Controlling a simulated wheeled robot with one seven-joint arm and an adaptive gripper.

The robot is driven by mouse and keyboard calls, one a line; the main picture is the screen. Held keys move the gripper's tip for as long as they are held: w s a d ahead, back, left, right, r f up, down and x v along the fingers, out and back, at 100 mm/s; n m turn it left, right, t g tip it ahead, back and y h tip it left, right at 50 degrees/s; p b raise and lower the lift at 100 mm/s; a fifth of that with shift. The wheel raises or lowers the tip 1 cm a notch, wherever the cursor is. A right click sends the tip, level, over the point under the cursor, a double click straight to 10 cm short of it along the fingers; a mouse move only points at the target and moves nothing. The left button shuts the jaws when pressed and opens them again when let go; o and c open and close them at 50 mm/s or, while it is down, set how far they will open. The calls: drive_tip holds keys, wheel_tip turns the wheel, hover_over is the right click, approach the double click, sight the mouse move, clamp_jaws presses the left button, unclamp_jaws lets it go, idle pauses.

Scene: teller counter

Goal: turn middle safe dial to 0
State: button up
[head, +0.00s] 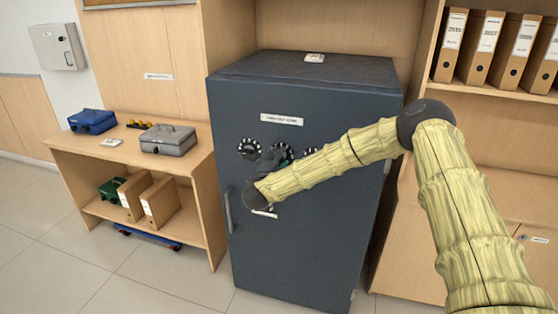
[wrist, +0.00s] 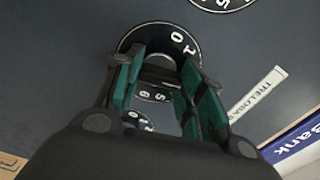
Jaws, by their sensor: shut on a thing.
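The dark blue-grey safe (head: 300,240) has three black dials with white digits in a row on its door. The middle dial (head: 284,149) is partly hidden by my gripper (head: 274,160). In the wrist view the middle dial (wrist: 139,39) shows the digits 0 and 1 along its upper right edge. My gripper (wrist: 160,82), with green finger pads, has its fingers on both sides of this dial's knob and is shut on it. The index mark cannot be made out.
The safe's handle (head: 229,210) is at the door's left. A white label (head: 282,119) sits above the dials. A wooden table (head: 190,166) with a grey cash box (head: 168,139) and a blue cash box (head: 92,121) stands at left. Binders (head: 483,47) fill a shelf at right.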

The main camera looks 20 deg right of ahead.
drive_tip(key=shift+a+f+n+p, duration=0.1)
drive_tip(key=shift+n+p, duration=0.15)
drive_tip(key=shift+n, duration=3.65)
drive_tip(key=shift+a+f+n+p, duration=0.1)
drive_tip(key=shift+n+p, duration=0.1)
drive_tip(key=shift+n, duration=3.7)
drive_tip(key=o, duration=1)
drive_tip(key=shift+d, duration=0.1)
drive_tip(key=shift+s, duration=0.1)
drive_tip(key=v, duration=1.2)
